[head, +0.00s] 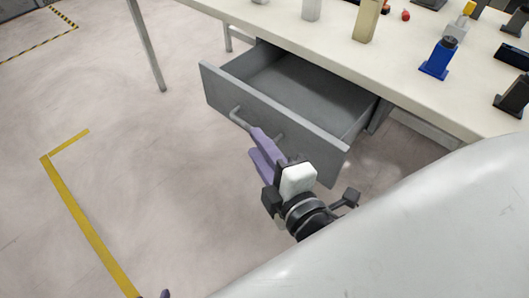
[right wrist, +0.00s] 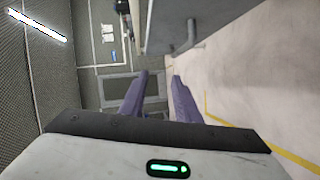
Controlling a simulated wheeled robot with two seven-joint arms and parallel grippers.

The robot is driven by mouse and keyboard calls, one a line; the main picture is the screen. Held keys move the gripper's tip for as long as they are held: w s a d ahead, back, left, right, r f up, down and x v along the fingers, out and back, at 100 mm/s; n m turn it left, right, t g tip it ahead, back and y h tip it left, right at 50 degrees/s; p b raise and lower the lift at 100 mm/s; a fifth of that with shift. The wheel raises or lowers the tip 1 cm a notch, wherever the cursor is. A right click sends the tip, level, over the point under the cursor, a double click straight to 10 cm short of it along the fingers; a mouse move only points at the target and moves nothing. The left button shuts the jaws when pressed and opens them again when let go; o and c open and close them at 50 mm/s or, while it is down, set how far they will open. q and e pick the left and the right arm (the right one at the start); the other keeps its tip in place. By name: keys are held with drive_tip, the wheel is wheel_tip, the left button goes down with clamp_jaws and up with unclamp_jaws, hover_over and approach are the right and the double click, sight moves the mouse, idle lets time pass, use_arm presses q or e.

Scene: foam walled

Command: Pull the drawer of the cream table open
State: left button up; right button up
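The cream table (head: 310,38) crosses the top of the head view. Its grey drawer (head: 265,125) is pulled well out and looks empty inside. A grey bar handle (head: 237,117) is on the drawer front, partly covered by my right gripper (head: 256,143). That gripper has purple fingers. In the right wrist view its fingers (right wrist: 158,76) are apart with nothing between them, and the handle (right wrist: 190,38) shows beyond the tips, up and to the right. Whether a finger touches the handle is not clear. Only purple tips of my left gripper (head: 165,294) show at the bottom edge.
On the tabletop stand a blue object (head: 438,58), a tan block (head: 366,20), a small red ball (head: 406,15) and several dark items. A table leg (head: 146,45) stands left of the drawer. The floor at left is clear, with yellow tape (head: 85,222).

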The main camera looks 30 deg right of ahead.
drive_tip(key=shift+s+r, duration=0.2)
drive_tip(key=shift+s, duration=0.65)
